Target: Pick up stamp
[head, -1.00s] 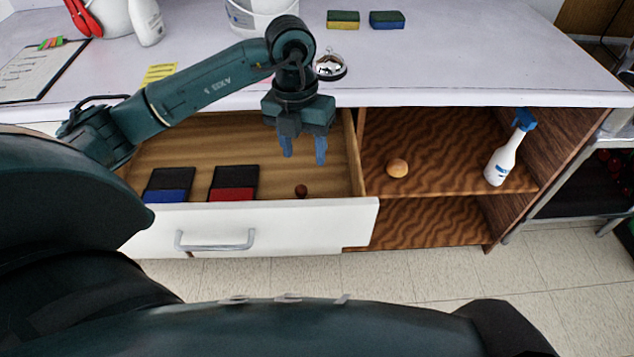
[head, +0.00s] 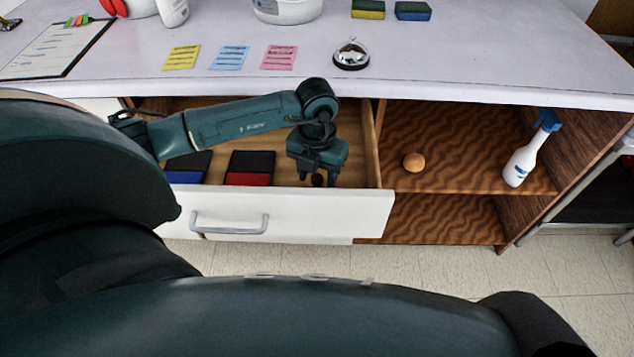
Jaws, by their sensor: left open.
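The stamp (head: 317,180) shows as a small dark reddish-brown knob in the open drawer (head: 330,206), near its front right corner. Its lower part is hidden behind the drawer front. My left gripper (head: 317,179) is open and points down into the drawer, with its fingers on either side of the knob. I cannot tell whether they touch it. My right gripper is not in view.
Blue (head: 188,168) and red (head: 250,168) ink pads lie left of the gripper in the drawer. A service bell (head: 351,55) and sticky notes (head: 229,58) are on the counter above. The shelf at right holds a bun-like object (head: 413,162) and a spray bottle (head: 530,150).

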